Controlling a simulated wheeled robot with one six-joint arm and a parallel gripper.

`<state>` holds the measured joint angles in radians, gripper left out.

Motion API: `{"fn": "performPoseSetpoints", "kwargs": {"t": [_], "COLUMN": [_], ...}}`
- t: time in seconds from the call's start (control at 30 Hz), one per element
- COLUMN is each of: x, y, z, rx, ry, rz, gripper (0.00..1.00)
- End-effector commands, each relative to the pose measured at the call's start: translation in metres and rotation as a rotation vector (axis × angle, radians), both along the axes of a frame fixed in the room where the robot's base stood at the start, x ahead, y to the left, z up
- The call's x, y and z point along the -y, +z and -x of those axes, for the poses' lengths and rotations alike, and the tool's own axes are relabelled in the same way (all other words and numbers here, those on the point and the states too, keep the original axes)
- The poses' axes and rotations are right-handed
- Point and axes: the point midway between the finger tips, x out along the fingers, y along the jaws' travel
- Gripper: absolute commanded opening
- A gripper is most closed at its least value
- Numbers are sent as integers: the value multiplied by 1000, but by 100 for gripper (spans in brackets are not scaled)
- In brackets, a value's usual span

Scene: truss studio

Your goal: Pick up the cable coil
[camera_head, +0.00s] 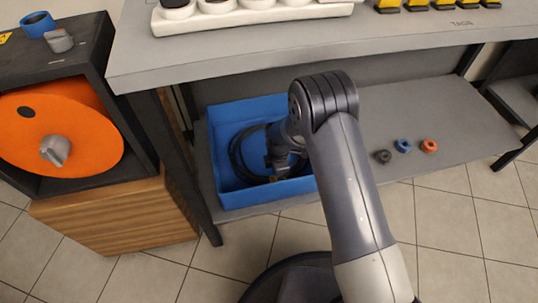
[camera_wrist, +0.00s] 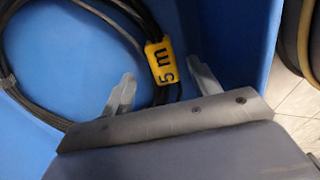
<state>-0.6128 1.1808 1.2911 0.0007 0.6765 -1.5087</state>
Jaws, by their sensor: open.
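The cable coil (camera_head: 239,158) is a black looped cable lying in a blue bin (camera_head: 262,196) on the lower shelf. In the wrist view the coil (camera_wrist: 148,22) shows with a yellow tag (camera_wrist: 161,61) reading "5 m". My gripper (camera_head: 280,168) reaches down into the bin over the right part of the coil. In the wrist view my gripper (camera_wrist: 163,84) is open, with its two fingers apart and the tag and a bundled stretch of cable between them. Whether the fingers touch the cable is unclear. My arm hides part of the bin and coil in the head view.
The grey lower shelf (camera_head: 440,115) is mostly clear right of the bin, with a grey ring (camera_head: 382,157), a blue ring (camera_head: 403,146) and an orange ring (camera_head: 428,146). The tabletop (camera_head: 240,48) overhangs the bin. An orange reel (camera_head: 70,120) stands in a dark cabinet at left.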

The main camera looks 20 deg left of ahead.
Motion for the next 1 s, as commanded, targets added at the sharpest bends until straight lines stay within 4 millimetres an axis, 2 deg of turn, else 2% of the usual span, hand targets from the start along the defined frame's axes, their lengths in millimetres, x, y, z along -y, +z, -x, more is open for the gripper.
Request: {"fn": "performPoseSetpoints", "kwargs": {"t": [0.03,0.2,0.47,1.0], "x": [2,2,2,2], "y": [-13,-35,-35,-35], "z": [2,2,2,2], "rx": [-3,-1,-1,-1], "ry": [0,0,0,0], "rz": [2,1,1,1], "gripper": [59,59,58,14]}}
